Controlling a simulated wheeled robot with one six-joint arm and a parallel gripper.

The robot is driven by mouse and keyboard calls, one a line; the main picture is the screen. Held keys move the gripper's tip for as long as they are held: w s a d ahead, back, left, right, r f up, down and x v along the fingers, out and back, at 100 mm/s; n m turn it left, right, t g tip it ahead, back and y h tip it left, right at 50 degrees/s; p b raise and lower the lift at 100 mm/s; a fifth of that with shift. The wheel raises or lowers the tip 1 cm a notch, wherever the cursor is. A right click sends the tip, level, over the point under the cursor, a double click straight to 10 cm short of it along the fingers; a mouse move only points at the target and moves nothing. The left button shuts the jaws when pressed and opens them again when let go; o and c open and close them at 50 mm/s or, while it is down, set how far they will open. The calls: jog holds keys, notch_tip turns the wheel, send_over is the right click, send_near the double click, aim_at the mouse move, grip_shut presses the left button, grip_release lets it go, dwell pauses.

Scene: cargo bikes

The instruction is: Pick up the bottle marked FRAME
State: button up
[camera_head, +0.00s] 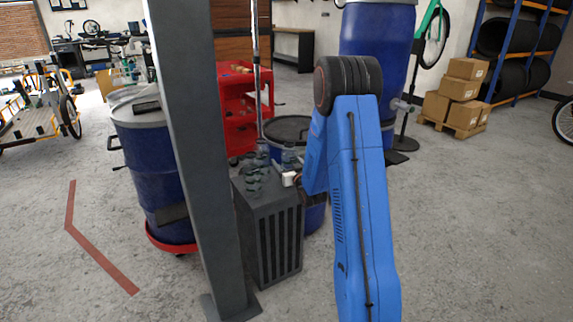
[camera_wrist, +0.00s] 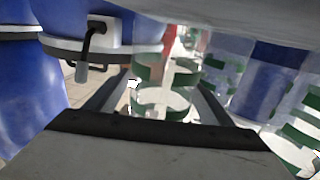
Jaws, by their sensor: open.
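Several small clear bottles with dark green bands (camera_head: 253,178) stand close together on top of a dark grey slatted box (camera_head: 270,235) in the head view. No marking can be read, so I cannot tell which one is marked FRAME. My gripper (camera_head: 290,179) is at the right side of the bottles, and its fingers are hardly visible there. In the wrist view my gripper (camera_wrist: 160,88) is open, with a finger on each side of a clear green-banded bottle (camera_wrist: 163,104). I cannot tell whether they touch it. More green-banded bottles (camera_wrist: 290,140) show at the right.
A grey post (camera_head: 190,150) stands just left of the box. Blue drums stand at left (camera_head: 152,170), behind the box, and at back (camera_head: 375,40). A red cart (camera_head: 236,105) is behind. Open floor lies at right.

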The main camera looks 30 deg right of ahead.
jog(key=shift+c, duration=0.6)
jog(key=c, duration=1)
jog(key=shift+c, duration=0.2)
jog(key=shift+r, duration=0.1)
